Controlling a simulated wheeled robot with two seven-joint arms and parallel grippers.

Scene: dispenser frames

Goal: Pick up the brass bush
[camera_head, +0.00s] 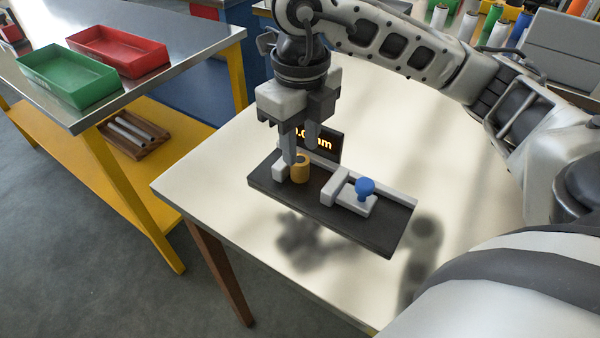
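The brass bush (300,169) stands upright at the left end of a dark gauge base (339,222), beside a light grey jaw block (280,172). My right gripper (299,157) points down over it with its two fingers apart. The left finger's tip is beside the bush's upper left, and the right finger comes down behind its upper right. I cannot tell whether either finger touches it. My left gripper is not in view.
The gauge has a sliding jaw (337,188), a blue knob (365,186) and a partly hidden display (325,141). It sits on a pale table (215,186). Green (67,80) and red (118,52) trays stand on a metal-topped bench at left. The table's front left is clear.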

